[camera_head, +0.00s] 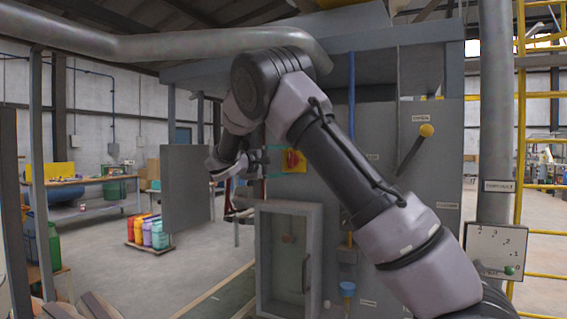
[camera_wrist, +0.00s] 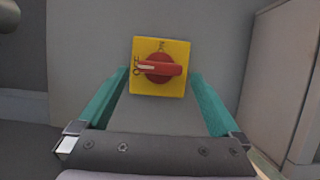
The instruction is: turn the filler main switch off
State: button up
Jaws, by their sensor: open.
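The main switch is a red rotary knob (camera_wrist: 160,67) on a square yellow plate (camera_wrist: 160,90), fixed to the grey cabinet front. In the wrist view its handle lies roughly horizontal, with a pale mark toward its left end. In the head view the switch (camera_head: 292,160) is partly hidden by my arm. My gripper (camera_wrist: 160,74) is open, its teal fingers spread to the left and right of the plate in the wrist view. The knob appears between them, and nothing is held. Contact cannot be told.
A grey door panel (camera_head: 187,187) stands open left of my gripper. A windowed door (camera_head: 289,262) is below the switch. A yellow-knobbed lever (camera_head: 426,131) and a blue knob (camera_head: 347,289) are to the right. In the wrist view, a grey panel (camera_wrist: 283,80) rises at right.

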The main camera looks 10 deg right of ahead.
jog(key=v, duration=1)
jog(key=shift+s+f, duration=0.1)
jog(key=s+d+f+m+g+y, duration=0.2)
jog(key=s+d+f+g+y, duration=0.15)
jog(key=s+d, duration=0.45)
jog(key=s+d+f+m+g+y, duration=0.2)
jog(key=s+d+g+y, duration=0.15)
jog(key=d, duration=0.75)
jog(key=s+a+r+m+t+y, duration=0.1)
jog(key=s+m+t+y, duration=0.4)
jog(key=s, duration=1.8)
jog(key=a+m+y, duration=0.1)
jog(key=y, duration=0.4)
jog(key=shift+a+r+m, duration=0.2)
jog(key=shift+m, duration=0.1)
